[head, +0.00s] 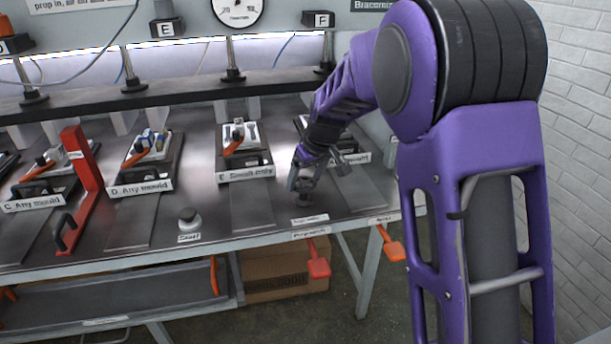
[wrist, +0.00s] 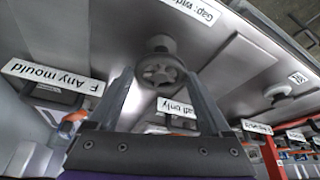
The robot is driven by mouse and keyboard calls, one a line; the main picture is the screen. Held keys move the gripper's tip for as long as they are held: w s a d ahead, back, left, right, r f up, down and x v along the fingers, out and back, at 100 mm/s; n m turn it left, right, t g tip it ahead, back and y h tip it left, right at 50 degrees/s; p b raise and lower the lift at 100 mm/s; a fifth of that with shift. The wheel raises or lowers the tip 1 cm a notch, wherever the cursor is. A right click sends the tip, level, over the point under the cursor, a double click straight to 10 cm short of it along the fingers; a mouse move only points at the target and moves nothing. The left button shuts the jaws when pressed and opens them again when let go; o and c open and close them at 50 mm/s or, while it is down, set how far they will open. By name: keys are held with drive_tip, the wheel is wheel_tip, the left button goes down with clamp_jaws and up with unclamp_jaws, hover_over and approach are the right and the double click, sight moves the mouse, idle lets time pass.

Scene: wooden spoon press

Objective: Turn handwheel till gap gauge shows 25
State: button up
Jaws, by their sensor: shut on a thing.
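The handwheel (wrist: 162,72) is a small grey spoked wheel at the bench's front edge. In the head view the handwheel (head: 305,201) is mostly covered by my gripper (head: 304,184). In the wrist view the two fingers of my gripper (wrist: 160,78) stand on either side of the wheel and are shut on it. A label beginning "Gap: wid" (wrist: 190,8) is beside it, cut off. A round white dial (head: 237,10) is at the top of the head view. Its top is cut off and its reading cannot be told.
Mould stations stand along the bench, among them E "Small only" (head: 245,174) and D "Any mould" (head: 140,187). A Start button (head: 189,218) is left of my gripper. A red lever post (head: 83,175) stands further left. Red (head: 318,265) and orange (head: 392,248) paddles hang below the front edge.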

drive_tip(key=m+p, duration=0.1)
drive_tip(key=m, duration=0.1)
drive_tip(key=m+h+p, duration=0.1)
drive_tip(key=m, duration=0.1)
drive_tip(key=m+h+p, duration=0.1)
drive_tip(key=m+p, duration=0.1)
drive_tip(key=shift+r+t, duration=0.25)
drive_tip(key=shift+t, duration=0.15)
drive_tip(key=m+h+p, duration=0.1)
drive_tip(key=m, duration=0.1)
drive_tip(key=m+p, duration=0.1)
drive_tip(key=m, duration=0.1)
drive_tip(key=shift+a+f+h, duration=0.1)
drive_tip(key=shift+f+h, duration=0.05)
drive_tip(key=shift+h, duration=0.25)
drive_tip(key=shift+f+m, duration=0.1)
drive_tip(key=shift+m, duration=0.3)
drive_tip(key=o, duration=1.2)
drive_tip(key=shift+s, duration=0.1)
drive_tip(key=shift+c, duration=0.2)
drive_tip(key=p+v, duration=0.1)
drive_tip(key=v, duration=1.6)
drive_tip(key=shift+w+a+r, duration=0.2)
drive_tip(key=shift+a+r, duration=0.05)
